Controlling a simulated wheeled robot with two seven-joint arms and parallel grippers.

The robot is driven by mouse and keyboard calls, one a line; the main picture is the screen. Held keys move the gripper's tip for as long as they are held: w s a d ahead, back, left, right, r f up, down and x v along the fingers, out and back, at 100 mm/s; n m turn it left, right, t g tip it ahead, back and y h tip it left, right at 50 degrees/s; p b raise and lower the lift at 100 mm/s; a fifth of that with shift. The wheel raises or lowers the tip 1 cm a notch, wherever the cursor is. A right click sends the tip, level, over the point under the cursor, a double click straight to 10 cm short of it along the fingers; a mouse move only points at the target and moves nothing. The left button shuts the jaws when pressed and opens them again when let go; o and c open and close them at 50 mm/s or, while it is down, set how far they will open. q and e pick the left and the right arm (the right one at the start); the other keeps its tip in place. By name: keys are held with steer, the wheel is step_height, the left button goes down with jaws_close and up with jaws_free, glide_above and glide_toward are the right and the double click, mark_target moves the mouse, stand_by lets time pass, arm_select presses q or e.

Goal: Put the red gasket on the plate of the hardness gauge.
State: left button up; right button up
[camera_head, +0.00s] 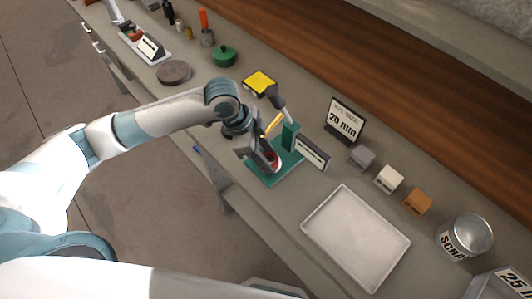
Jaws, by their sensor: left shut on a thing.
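A green stand (291,165) with an upright post stands on the bench at the middle of the picture; it looks like the hardness gauge, with a white label on its right side. My left gripper (265,163) reaches over the stand's base from the left and is shut on a red thing (274,160), which looks like the red gasket. Only a small part of the red thing shows beside the fingers. I cannot tell whether it touches the plate below. The gripper hides most of the plate. My right gripper is not in view.
A white tray (321,222) lies to the right of the stand. A 20 mm sign (345,119), grey, white and orange blocks (417,201) and a scrap can (468,236) stand along the back. A yellow-topped device (259,82) stands behind my wrist.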

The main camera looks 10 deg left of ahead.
arm_select(q)
steer(key=shift+f, duration=0.1)
steer(key=o, duration=1)
steer(key=b+v, duration=0.2)
steer(key=v, duration=1)
